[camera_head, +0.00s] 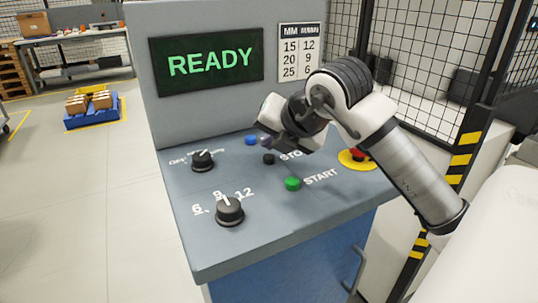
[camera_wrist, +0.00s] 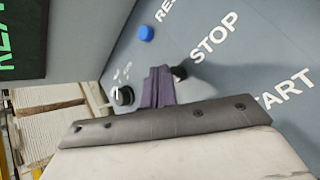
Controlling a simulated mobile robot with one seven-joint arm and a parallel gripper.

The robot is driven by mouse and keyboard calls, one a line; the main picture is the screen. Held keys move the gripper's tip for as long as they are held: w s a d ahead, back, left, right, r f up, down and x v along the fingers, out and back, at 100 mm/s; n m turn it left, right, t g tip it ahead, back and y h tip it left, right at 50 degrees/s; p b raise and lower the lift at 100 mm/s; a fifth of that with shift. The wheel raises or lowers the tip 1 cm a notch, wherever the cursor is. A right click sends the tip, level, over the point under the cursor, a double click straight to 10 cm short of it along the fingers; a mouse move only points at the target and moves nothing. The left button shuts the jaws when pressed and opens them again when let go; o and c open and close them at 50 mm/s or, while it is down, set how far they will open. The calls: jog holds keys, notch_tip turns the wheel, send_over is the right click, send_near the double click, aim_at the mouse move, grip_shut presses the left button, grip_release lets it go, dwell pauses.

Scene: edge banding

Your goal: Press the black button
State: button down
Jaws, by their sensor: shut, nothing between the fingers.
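The black button (camera_head: 268,158) sits on the sloping grey panel, just left of the STOP label. In the wrist view the black button (camera_wrist: 180,72) is partly hidden behind my fingers. My gripper (camera_head: 266,141) is shut and empty, above and a little behind the button in the head view. In the wrist view the closed purple-grey fingers of my gripper (camera_wrist: 160,72) overlap the button's left side. I cannot tell the exact gap between fingertips and panel, and no contact with the button is visible.
A blue button (camera_head: 251,140) is close behind the black one. A green START button (camera_head: 292,184) is in front. Black knobs (camera_head: 202,160) (camera_head: 229,211) are at left, and a red emergency stop on a yellow base (camera_head: 356,160) is at right. The screen (camera_head: 207,59) reads READY.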

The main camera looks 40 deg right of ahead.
aim_at(272, 159)
jog(key=shift+r, duration=0.1)
jog(key=shift+r+p, duration=1.25)
jog(key=shift+r, duration=1.2)
